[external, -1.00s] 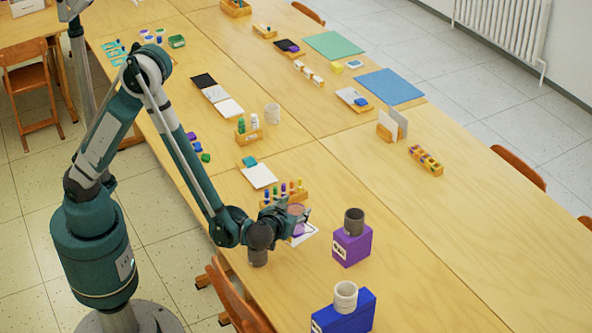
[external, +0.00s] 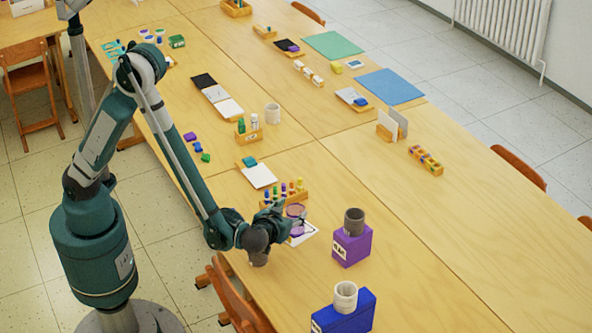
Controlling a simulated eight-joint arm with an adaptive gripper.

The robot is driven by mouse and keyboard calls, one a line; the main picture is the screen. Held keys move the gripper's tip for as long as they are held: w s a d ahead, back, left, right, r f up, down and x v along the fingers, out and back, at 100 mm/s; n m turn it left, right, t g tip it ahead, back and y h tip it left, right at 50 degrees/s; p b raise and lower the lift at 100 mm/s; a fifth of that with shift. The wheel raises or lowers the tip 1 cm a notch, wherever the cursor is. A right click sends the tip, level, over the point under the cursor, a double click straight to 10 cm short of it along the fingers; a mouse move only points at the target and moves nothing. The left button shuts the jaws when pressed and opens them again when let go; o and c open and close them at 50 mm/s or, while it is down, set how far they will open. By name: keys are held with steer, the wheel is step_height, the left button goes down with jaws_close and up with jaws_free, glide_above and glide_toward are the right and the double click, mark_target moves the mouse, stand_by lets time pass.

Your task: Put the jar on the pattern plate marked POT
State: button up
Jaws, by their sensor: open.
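A small round brownish-pink jar (external: 295,211) stands upright at a white plate (external: 303,237) with a purple pattern, in the middle of the near table. It appears to stand on the plate, but its base is partly hidden by my gripper. My gripper (external: 290,216) is open, low over the table, with its fingers around or just beside the jar; I cannot tell whether they touch it. No marking on the plate can be read at this size.
A rack of coloured pegs (external: 287,193) stands just behind the plate. To the right are a purple labelled box (external: 352,248) with a dark grey cup (external: 354,221) and a blue labelled box (external: 345,317) with a pale cup (external: 345,295).

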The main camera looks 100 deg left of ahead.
steer(key=shift+r, duration=0.15)
steer(key=s+d+r+m+t+h, duration=0.1)
steer(key=s+d+r+m+h, duration=0.1)
steer(key=s+r+m+h, duration=0.4)
steer(key=s+d+r+m+t+h, duration=0.2)
steer(key=s+d+r, duration=0.4)
steer(key=s, duration=0.5)
steer(key=s+d+r+m+t+h, duration=0.2)
steer(key=s+d+r+m+h, duration=0.3)
steer(key=s+d, duration=0.5)
steer(key=shift+s+d+r+m, duration=0.3)
steer(key=shift+s+r+m, duration=0.25)
steer(key=shift+m, duration=0.55)
steer(key=shift+w, duration=0.1)
